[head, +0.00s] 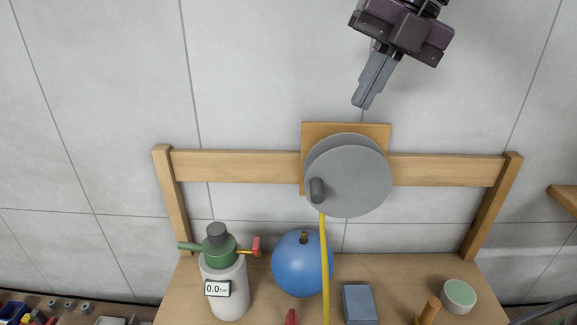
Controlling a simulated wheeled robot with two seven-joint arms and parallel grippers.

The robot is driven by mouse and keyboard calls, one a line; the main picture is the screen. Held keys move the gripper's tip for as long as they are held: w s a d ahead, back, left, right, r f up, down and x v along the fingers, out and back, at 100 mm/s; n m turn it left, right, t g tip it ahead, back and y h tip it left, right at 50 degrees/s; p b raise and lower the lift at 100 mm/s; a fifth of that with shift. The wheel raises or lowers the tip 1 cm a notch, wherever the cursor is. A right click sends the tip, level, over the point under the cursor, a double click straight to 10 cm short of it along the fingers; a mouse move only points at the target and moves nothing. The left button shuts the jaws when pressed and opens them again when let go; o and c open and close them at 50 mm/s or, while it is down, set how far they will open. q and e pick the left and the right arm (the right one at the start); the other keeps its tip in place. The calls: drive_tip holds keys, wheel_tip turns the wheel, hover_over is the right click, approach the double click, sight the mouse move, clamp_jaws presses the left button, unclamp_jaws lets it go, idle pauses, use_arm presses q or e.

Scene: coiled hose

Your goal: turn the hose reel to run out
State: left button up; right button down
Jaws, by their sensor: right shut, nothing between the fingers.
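The hose reel (350,180) is a grey disc on a square wooden backing board (318,130), fixed to a wooden rail. A dark crank knob (317,190) sticks out at the disc's lower left. A yellow hose (324,260) hangs straight down from the reel, passing in front of a blue ball. My right gripper (361,105) is above the reel, apart from it, pointing down and slightly left. Its fingers are together and empty. My left gripper is not in view.
The wooden rail (235,165) stands on two posts behind the bench (265,315). The wall beside the gripper is clear.

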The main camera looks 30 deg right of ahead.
drive_tip(key=b, duration=0.2)
approach(320, 188)
drive_tip(key=p+x, duration=0.1)
drive_tip(key=x, duration=0.4)
drive_tip(key=shift+w+f+p, duration=0.2)
drive_tip(key=shift+f+p, duration=0.05)
drive_tip(key=shift+p, duration=0.15)
drive_tip(key=shift+a+f, duration=0.1)
drive_tip(key=shift+f, duration=0.45)
drive_tip(key=shift+a+f, duration=0.1)
drive_tip(key=shift+a, duration=0.05)
drive_tip(key=shift+w, duration=0.1)
